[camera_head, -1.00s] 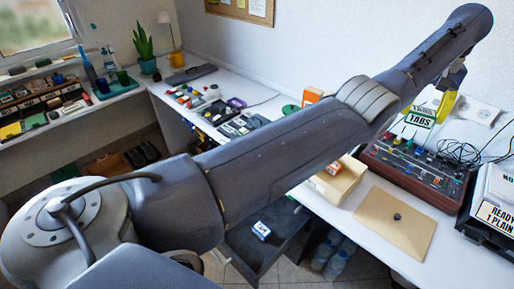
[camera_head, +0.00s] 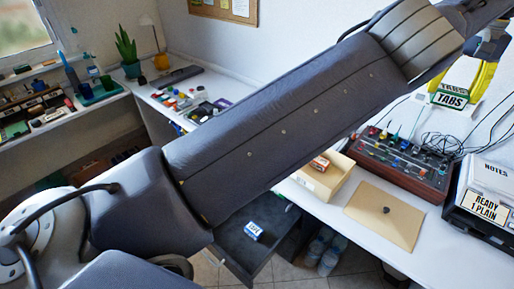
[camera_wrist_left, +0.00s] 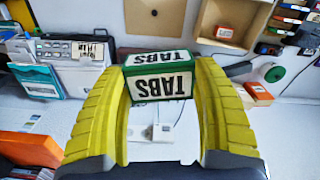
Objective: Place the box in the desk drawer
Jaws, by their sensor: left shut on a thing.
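My left gripper (camera_head: 468,84) has yellow fingers and is shut on a green and white box marked TABS (camera_head: 453,98). It holds the box above the back right of the desk. In the left wrist view the TABS box (camera_wrist_left: 158,84) sits between the fingertips of the gripper (camera_wrist_left: 160,76). The desk drawer (camera_head: 238,246) is pulled open below the desk at lower middle, partly hidden by my left arm. A small blue and white box (camera_head: 254,230) lies in it. My right gripper is not in view.
A dark red rack (camera_head: 425,184) of small coloured items stands near the held box. A label machine or tray marked NOTES (camera_head: 490,190) stands at right. An open wooden box (camera_head: 332,184) and a tan board (camera_head: 384,218) lie on the desk. Bottles (camera_head: 330,255) stand on the floor.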

